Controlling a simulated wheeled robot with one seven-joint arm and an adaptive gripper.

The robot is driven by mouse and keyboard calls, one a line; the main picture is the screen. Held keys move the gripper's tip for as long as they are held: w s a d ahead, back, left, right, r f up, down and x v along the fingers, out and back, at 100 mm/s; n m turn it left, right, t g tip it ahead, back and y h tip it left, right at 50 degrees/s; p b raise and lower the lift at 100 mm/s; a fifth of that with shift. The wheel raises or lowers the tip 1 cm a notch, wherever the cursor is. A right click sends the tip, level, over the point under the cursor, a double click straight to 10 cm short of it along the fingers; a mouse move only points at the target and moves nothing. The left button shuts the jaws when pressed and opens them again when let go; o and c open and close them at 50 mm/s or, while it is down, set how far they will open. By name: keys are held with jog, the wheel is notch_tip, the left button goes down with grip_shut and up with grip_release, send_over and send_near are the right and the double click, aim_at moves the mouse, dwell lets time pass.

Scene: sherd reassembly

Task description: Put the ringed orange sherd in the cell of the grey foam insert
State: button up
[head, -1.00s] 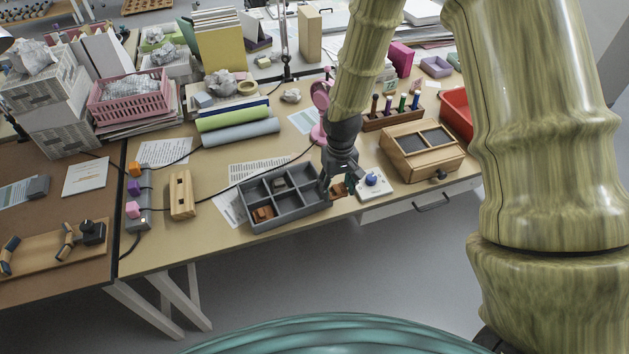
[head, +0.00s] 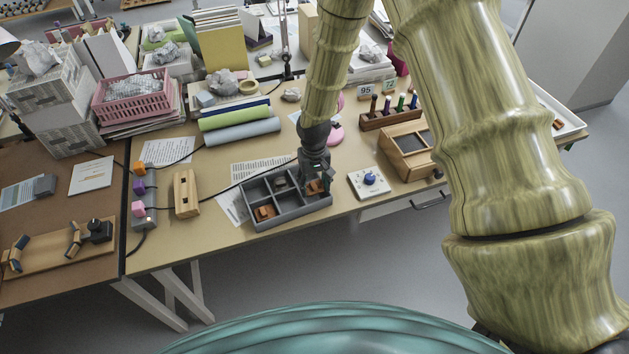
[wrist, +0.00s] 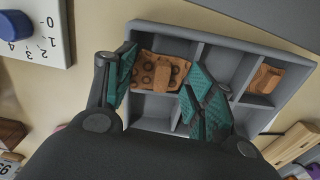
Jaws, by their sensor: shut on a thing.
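The orange sherd (wrist: 152,72) with dark rings is between my gripper's teal-padded fingers (wrist: 160,68) in the wrist view. My gripper (head: 316,184) is shut on it at the right end of the grey foam insert (head: 293,214). The sherd, small and partly covered in the head view (head: 315,188), is over or in the front right cell. I cannot tell whether it touches the cell floor. The insert (wrist: 228,37) has several cells; another orange sherd (head: 265,212) lies in the front left cell, also seen in the wrist view (wrist: 266,79).
A white dial board (head: 368,183) lies just right of the insert, with a wooden box (head: 408,158) beyond. A wooden block (head: 186,194) stands to the left. The table's front edge is close to the insert.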

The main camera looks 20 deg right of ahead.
aim_at(314, 185)
jog(key=shift+s+f+b, duration=0.15)
jog(key=shift+f+b, duration=0.15)
jog(key=shift+f, duration=0.4)
jog(key=o, duration=0.8)
jog(key=shift+o, duration=1)
jog(key=shift+f, duration=0.15)
jog(key=shift+w+r, duration=0.2)
jog(key=shift+r, duration=0.7)
notch_tip(314, 185, up, 12)
jog(key=b, duration=0.2)
jog(key=shift+f+b, duration=0.15)
jog(key=shift+b, duration=0.25)
